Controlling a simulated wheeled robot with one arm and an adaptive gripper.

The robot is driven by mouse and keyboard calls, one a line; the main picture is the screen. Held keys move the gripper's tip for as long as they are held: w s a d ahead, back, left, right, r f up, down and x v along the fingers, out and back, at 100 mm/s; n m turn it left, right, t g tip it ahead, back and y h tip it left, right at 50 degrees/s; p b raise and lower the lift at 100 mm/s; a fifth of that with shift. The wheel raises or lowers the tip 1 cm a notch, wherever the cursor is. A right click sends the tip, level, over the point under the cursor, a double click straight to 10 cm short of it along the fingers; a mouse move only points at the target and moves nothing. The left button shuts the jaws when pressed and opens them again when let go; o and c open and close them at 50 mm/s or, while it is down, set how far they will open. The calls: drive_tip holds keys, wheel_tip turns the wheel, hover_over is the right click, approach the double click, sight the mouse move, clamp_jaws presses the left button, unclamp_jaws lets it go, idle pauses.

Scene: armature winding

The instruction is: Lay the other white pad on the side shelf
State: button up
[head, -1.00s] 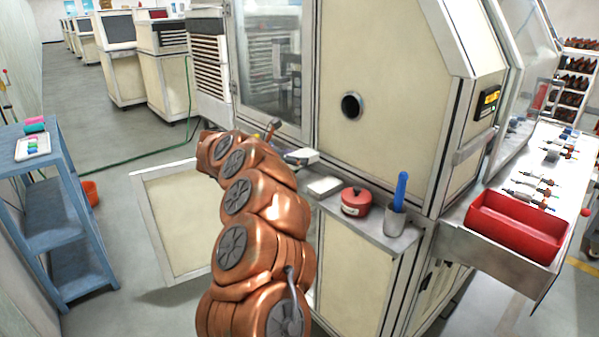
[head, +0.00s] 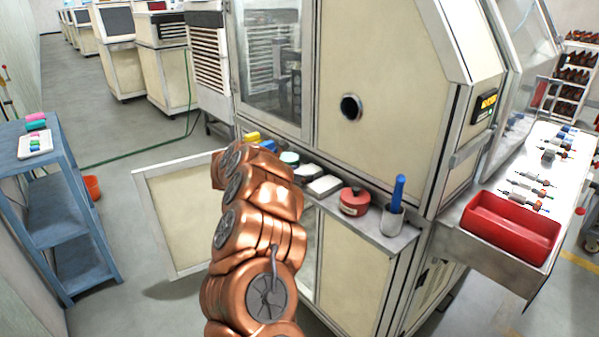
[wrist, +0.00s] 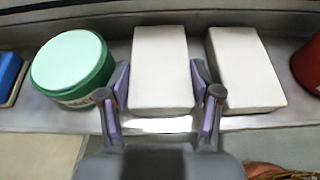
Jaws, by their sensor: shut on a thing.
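Two white pads lie side by side on the grey ledge (head: 375,231) of the machine. In the wrist view my gripper (wrist: 160,82) has one finger on each side of the left white pad (wrist: 160,55), shut on it, and the pad appears to be still at ledge level. The right white pad (wrist: 245,68) lies just beside the right finger; it also shows in the head view (head: 323,186). My arm hides the gripper in the head view. A blue shelf unit (head: 60,215) stands at the far left, with a white flat piece (head: 35,146) on its top.
A green tin (wrist: 72,68) stands close to the left finger. A red tin (head: 354,201) and a grey cup (head: 392,221) with a blue handle stand farther right on the ledge. An open panel (head: 180,210) juts out left of my arm. The blue unit's top has bare room.

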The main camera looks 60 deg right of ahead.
drive_tip(key=shift+f+b, duration=0.25)
drive_tip(key=shift+b, duration=0.1)
drive_tip(key=o, duration=0.7)
drive_tip(key=shift+r, duration=0.15)
drive_tip(key=shift+r+p, duration=0.15)
drive_tip(key=shift+p, duration=0.3)
drive_tip(key=shift+w+a+b, duration=0.15)
drive_tip(key=shift+a+b, duration=0.15)
drive_tip(key=shift+b, duration=0.1)
drive_tip(key=shift+b+v, duration=1.85)
drive_tip(key=shift+v, duration=3.8)
